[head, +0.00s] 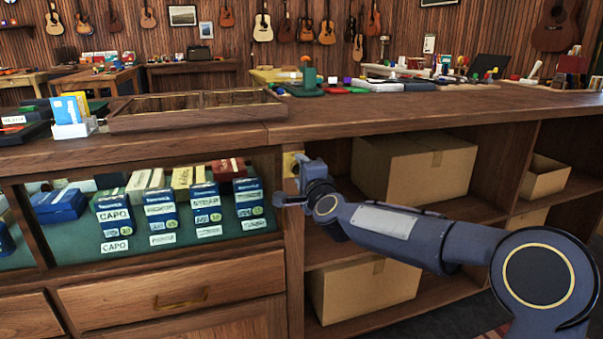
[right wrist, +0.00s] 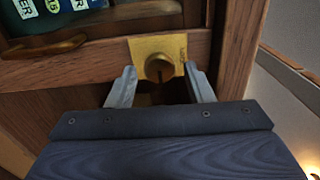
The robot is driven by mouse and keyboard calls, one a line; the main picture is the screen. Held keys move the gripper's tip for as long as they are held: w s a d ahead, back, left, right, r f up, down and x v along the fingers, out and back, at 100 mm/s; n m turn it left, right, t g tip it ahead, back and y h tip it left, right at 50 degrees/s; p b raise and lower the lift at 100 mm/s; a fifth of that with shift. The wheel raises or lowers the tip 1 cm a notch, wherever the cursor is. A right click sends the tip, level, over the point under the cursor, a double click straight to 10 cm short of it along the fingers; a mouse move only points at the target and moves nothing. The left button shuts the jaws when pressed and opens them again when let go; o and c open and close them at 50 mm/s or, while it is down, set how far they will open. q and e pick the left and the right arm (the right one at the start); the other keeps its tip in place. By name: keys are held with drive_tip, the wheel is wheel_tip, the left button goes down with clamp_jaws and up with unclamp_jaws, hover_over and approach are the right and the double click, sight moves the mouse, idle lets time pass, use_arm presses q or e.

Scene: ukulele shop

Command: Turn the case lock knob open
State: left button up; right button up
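The case lock is a square brass plate with a round brass knob (right wrist: 159,67), on the wooden post beside the glass display case. In the head view a small part of the brass plate (head: 291,163) shows, partly hidden by my right gripper (head: 301,166). In the right wrist view, my right gripper (right wrist: 160,78) is open, with one finger on each side of the knob in the picture. A gap shows between each finger and the knob, and the gripper holds nothing. A dark slot-like line shows below the knob. My left gripper is not in view.
The display case (head: 153,257) holds several boxes labelled as capos and other goods. Open shelves with cardboard boxes (head: 415,167) lie right of the post. The wooden countertop (head: 330,118) overhangs above the lock. A drawer (head: 172,303) is below the case.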

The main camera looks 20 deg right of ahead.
drive_tip(key=s, duration=0.7)
drive_tip(key=shift+s+d, duration=0.15)
drive_tip(key=shift+s, duration=0.25)
drive_tip(key=s+f+n+g+y, duration=0.1)
drive_tip(key=s+f+n+g, duration=0.5)
drive_tip(key=s, duration=0.6)
drive_tip(key=s+f+n+g+y, duration=0.15)
drive_tip(key=s+f+n, duration=0.45)
drive_tip(key=s, duration=0.6)
drive_tip(key=s+f+n+g+y, duration=0.1)
drive_tip(key=s+f+n+g, duration=0.35)
drive_tip(key=s+f, duration=0.6)
drive_tip(key=r+p, duration=1.1)
drive_tip(key=r, duration=0.1)
drive_tip(key=s+r+p, duration=0.1)
drive_tip(key=r+p, duration=2.2)
drive_tip(key=r, duration=0.2)
drive_tip(key=shift+s+r, duration=0.1)
drive_tip(key=shift+s, duration=0.25)
